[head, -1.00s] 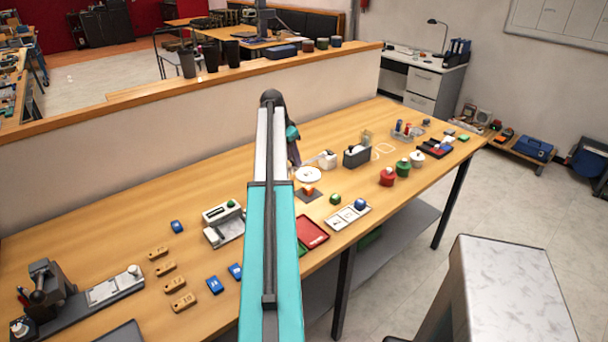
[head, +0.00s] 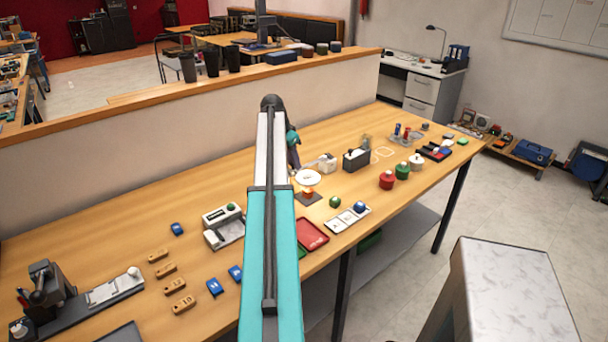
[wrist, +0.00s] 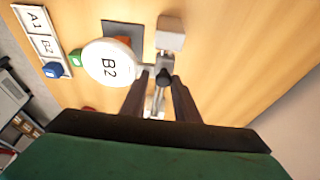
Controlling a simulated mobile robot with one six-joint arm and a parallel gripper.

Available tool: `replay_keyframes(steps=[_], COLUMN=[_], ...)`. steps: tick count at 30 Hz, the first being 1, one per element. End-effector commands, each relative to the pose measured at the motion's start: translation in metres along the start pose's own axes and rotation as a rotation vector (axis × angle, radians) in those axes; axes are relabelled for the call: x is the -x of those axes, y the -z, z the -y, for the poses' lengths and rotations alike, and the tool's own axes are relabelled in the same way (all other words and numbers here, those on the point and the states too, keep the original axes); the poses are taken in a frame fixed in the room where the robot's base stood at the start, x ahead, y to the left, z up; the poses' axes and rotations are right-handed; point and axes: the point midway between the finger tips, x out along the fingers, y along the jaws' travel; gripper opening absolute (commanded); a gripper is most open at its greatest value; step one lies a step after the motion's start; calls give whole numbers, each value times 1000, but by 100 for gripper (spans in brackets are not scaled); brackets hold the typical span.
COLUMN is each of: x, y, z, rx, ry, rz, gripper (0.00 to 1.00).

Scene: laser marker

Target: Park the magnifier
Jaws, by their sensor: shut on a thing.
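The magnifier is a white round disc (wrist: 101,74) showing "B2", joined by a short arm to a pale block (wrist: 170,41). In the head view the disc (head: 308,177) lies beside the pale block (head: 327,163), near an orange piece (head: 308,191) on a dark pad. In the wrist view the disc partly covers the orange piece (wrist: 124,41) and the pad (wrist: 118,27). My gripper (wrist: 158,90) is shut on the magnifier's narrow grey part, close to the disc and block.
A white label tray (head: 345,220) with a blue-knobbed piece stands in front, beside a green piece (head: 335,201) and a red tray (head: 312,234). A dark box (head: 356,160) and red and green pots stand to the right. The bench's left rear is bare.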

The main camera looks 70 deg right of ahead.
Motion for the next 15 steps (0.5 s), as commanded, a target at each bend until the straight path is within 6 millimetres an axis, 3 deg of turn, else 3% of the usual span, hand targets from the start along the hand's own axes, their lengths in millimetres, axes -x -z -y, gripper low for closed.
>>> replay_keyframes(steps=[1, 15], x=[-19, -24], y=[-11, 7], z=[-1, 0], rx=[-2, -3], ry=[-9, -8], rz=[27, 26], gripper=[16, 16])
